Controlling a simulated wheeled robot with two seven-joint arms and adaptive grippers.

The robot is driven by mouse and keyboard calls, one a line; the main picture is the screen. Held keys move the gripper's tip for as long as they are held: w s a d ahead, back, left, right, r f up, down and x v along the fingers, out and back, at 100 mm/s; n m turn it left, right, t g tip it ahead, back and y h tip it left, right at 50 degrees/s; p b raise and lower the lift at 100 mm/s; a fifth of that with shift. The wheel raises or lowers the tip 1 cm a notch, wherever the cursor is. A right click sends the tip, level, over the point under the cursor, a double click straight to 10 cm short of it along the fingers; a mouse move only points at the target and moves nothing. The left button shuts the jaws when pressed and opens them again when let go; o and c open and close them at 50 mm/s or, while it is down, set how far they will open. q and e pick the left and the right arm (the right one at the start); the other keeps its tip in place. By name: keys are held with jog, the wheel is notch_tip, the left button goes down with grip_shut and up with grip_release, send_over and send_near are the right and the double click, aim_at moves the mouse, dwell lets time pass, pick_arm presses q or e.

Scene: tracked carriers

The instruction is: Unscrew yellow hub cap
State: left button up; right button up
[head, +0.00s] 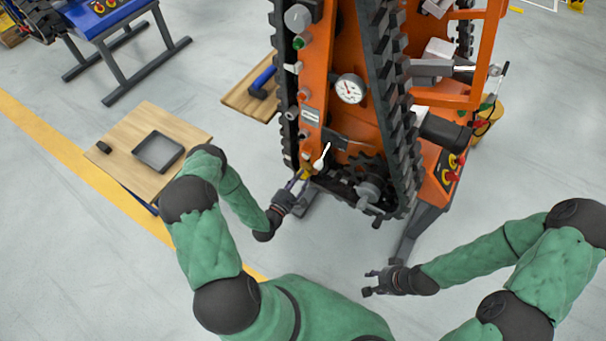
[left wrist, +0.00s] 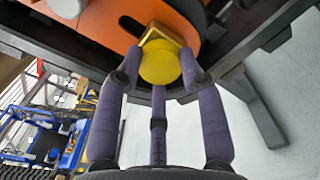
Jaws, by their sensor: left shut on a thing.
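The yellow hub cap (left wrist: 160,66) is a round yellow disc in the middle of the left wrist view, in front of a squarish yellow part on the orange carrier (head: 330,115). In the head view the yellow part (head: 305,173) shows small at the carrier's lower left. My left gripper (head: 299,183) reaches up to it, its purple fingers (left wrist: 156,75) closed around the cap's edge, a third finger below. Whether the cap is turned cannot be told. My right gripper (head: 370,283) is empty, fingers apart, right of the carrier's lower end.
A wooden table (head: 118,160) with a grey tray (head: 159,151) and a small black object (head: 104,148) stands left. A white lever (head: 322,160) sits close by my left gripper. Black tracks and a support leg flank the carrier. The floor below is clear.

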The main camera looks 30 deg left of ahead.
pick_arm(q)
jog(key=n, duration=0.7)
jog(key=o, duration=1.1)
jog(key=shift+o, duration=0.2)
